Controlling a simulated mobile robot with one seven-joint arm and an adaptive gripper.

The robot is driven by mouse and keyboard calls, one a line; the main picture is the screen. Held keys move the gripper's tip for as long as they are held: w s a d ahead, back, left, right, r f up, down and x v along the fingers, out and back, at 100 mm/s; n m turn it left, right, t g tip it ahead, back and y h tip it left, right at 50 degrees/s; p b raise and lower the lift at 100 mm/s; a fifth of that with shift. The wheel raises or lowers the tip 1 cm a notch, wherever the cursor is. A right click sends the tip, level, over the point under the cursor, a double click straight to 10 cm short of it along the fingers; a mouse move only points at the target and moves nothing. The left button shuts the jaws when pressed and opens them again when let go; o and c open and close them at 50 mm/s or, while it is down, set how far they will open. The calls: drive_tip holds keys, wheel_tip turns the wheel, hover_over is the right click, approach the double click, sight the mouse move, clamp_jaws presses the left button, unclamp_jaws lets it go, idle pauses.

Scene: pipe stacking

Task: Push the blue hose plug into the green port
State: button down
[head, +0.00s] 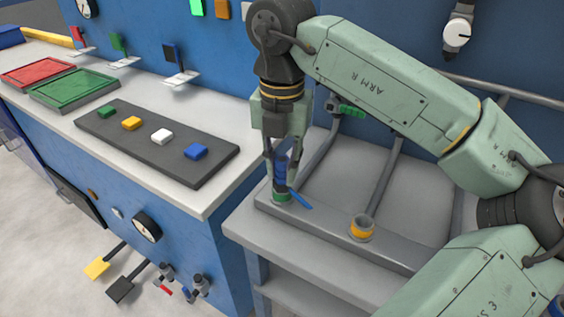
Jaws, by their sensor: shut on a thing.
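My gripper (281,160) points down over the low grey bench at the centre. Its fingers are shut on the blue hose plug (280,172), which stands upright between them. The green port (282,197) is directly below, a short ring on the bench's front ledge. The plug's lower end is at the port's mouth; I cannot tell how far in it is. A short blue piece (299,200) sticks out to the right beside the port. The gripper fingers hide part of the plug.
An orange-ringed port (361,228) stands to the right on the same ledge. Grey pipes (387,172) run behind, one with a green handle (351,111). A counter with a dark board (155,142) of coloured blocks is at left. My arm spans the upper right.

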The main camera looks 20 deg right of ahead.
drive_tip(key=c, duration=1.3)
unclamp_jaws()
drive_tip(key=shift+c, duration=0.2)
